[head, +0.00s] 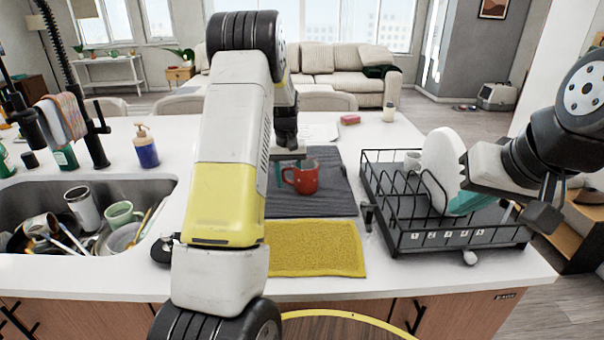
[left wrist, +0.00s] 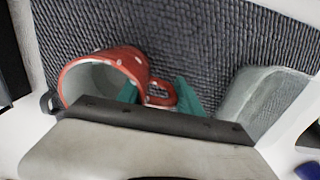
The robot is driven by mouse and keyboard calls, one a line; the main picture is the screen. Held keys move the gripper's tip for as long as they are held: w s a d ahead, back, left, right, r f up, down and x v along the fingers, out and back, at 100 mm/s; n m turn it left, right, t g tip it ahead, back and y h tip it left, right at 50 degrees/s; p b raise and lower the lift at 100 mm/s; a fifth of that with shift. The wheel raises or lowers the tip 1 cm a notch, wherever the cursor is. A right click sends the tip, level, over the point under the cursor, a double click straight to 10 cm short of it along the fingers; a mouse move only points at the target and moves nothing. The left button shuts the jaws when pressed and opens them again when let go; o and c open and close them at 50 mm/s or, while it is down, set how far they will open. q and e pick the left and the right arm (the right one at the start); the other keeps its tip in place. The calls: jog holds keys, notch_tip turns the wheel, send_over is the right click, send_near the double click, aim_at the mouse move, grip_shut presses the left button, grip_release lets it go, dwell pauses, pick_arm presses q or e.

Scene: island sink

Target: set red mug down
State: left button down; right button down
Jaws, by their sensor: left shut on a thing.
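The red mug (head: 305,177) is upright at the dark grey mat (head: 325,205) in the head view; I cannot tell whether its base touches the mat. My left gripper (head: 278,172) is beside it, mostly hidden behind my own arm. In the left wrist view the red mug (left wrist: 135,65) shows its opening at left, and the teal fingertips of my left gripper (left wrist: 160,95) are shut on its handle. My right gripper (head: 485,200) is at the lower edge of a white plate (head: 443,165) in the rack; its grip is unclear.
The black dish rack (head: 400,240) stands right of the mat and also holds a white cup (head: 412,160). A yellow cloth (head: 315,248) lies in front. The sink (head: 160,190) with dishes is at left. A clear glass (left wrist: 262,105) is right of the fingers in the wrist view.

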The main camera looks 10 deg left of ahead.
pick_arm(q)
jog(key=c, duration=0.8)
grip_release()
jog(key=shift+f, duration=0.1)
